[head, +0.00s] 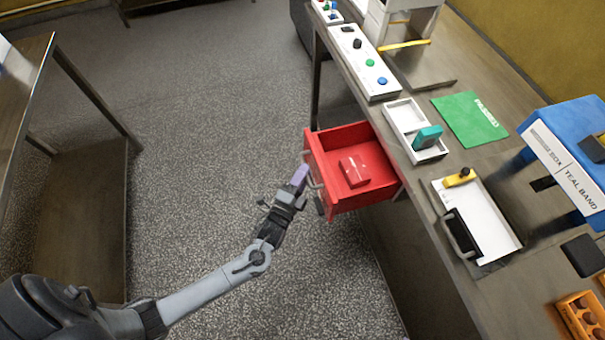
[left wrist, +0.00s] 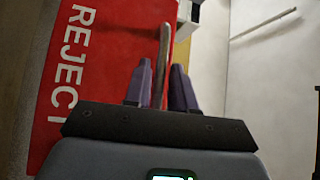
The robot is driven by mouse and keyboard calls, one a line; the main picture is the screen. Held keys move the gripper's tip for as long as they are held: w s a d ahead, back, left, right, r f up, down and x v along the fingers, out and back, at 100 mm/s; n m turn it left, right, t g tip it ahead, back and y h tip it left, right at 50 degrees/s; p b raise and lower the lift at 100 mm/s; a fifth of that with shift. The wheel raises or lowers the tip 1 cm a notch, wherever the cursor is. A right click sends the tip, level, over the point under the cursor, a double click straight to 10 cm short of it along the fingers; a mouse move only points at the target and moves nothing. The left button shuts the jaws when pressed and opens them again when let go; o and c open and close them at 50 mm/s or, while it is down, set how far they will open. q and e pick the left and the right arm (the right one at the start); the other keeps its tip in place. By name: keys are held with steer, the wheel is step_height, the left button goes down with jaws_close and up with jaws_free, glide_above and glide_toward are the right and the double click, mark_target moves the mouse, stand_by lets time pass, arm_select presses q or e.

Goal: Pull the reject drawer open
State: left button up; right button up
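The red reject drawer (head: 350,137) stands pulled out from under the bench in the head view, with a red box (head: 354,171) lying inside it. Its red front (left wrist: 110,45), lettered REJECT, fills the left of the left wrist view. A grey bar handle (left wrist: 162,50) runs between the purple fingers of my left gripper (left wrist: 161,88). The fingers sit close on both sides of the bar and look shut on it. In the head view my left gripper (head: 298,180) is at the drawer's front. My right gripper is not in view.
The bench carries a button panel (head: 372,75), a white divided tray (head: 403,113) with a teal block, a green mat (head: 468,118), a white board with a black handle (head: 486,225) and a blue stand (head: 567,125). Open floor (head: 220,130) lies in front of the drawer. A table stands at left.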

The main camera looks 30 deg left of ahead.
arm_select(q)
steer(key=shift+o, duration=0.9)
steer(key=s+f+p, duration=0.1)
steer(key=s, duration=0.9)
steer(key=shift+s+d+f, duration=0.2)
steer(key=shift+s+d, duration=0.15)
steer(key=shift+d, duration=0.1)
